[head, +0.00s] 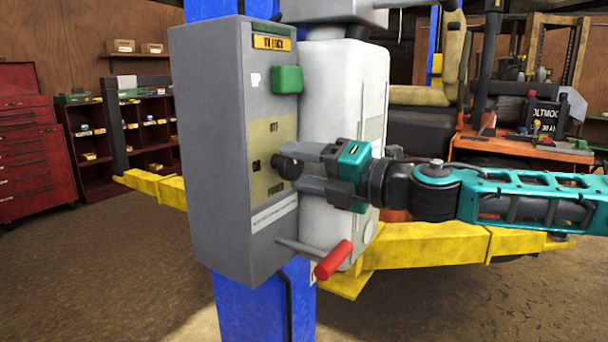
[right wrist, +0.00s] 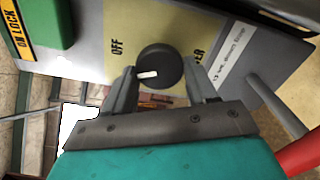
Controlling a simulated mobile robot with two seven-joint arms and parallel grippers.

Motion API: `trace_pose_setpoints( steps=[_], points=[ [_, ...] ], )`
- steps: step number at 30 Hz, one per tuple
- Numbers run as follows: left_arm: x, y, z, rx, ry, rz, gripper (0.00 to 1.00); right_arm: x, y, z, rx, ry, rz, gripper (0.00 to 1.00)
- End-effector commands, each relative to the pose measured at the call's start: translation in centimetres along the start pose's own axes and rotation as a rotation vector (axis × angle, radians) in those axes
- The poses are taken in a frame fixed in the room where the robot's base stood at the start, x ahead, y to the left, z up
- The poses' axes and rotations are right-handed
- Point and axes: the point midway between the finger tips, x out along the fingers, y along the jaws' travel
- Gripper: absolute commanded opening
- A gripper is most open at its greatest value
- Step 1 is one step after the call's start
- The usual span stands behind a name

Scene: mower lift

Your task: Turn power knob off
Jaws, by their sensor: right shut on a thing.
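The black round power knob (head: 285,166) sits on a yellow-beige label plate (head: 266,140) on the front of a grey control box (head: 208,150). In the right wrist view the knob (right wrist: 162,62) shows a short white mark at its lower left. "OFF" is printed to its left and a partly hidden word ending in "ER" to its right. My right gripper (head: 293,167) reaches in from the right, shut on the knob with one finger on either side. The gripper hides part of the knob and plate in the head view. My left gripper is not in view.
A green button (head: 287,79) is above the plate. A red-handled lever (head: 333,260) juts out below my right gripper. A white tank (head: 340,95) stands behind the box, against a blue post (head: 236,309). Yellow lift arms (head: 420,247) extend low to both sides.

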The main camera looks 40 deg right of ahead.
Motion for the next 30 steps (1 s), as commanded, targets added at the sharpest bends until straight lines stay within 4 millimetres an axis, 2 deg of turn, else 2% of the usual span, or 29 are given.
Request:
trace_pose_setpoints(
  steps=[6, 15, 30],
  points=[
    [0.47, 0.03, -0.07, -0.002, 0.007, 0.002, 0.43, 0.0, -0.04, -0.03, 0.181, 0.0, 0.001, 0.27],
    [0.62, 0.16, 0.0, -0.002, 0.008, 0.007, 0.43, 0.0, 0.07, 0.01, 0.354, 0.0, 0.001, 0.27],
    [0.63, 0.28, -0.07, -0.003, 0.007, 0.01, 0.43, 0.0, 0.13, 0.05, 0.432, 0.0, 0.0, 0.27]
  ],
)
